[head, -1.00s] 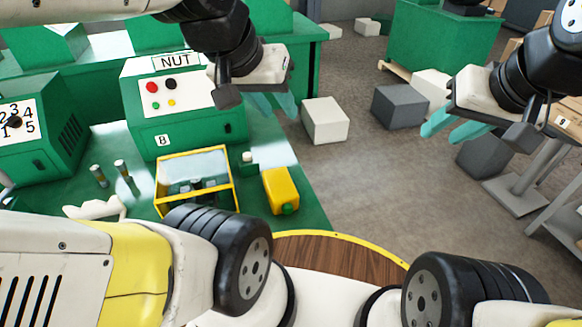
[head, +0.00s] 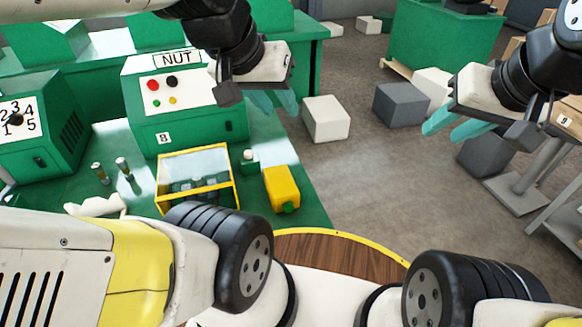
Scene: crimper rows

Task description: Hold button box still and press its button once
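The button box is most likely the small yellow box (head: 282,186) on the green bench, near its right edge. A round green button (head: 289,208) shows on its near end. My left gripper (head: 276,102) hangs above and beyond the box, apart from it. Its two teal fingers are spread with nothing between them. My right gripper (head: 455,128) is far to the right, over the floor. Its teal fingers are also apart and empty. Neither gripper touches the box.
A yellow-framed clear case (head: 160,190) stands left of the box. A small white-topped green piece (head: 249,157) sits behind it. A green machine marked NUT (head: 195,128) stands further back. Small cylinders (head: 122,165) stand left. Grey and white blocks (head: 326,119) lie on the floor.

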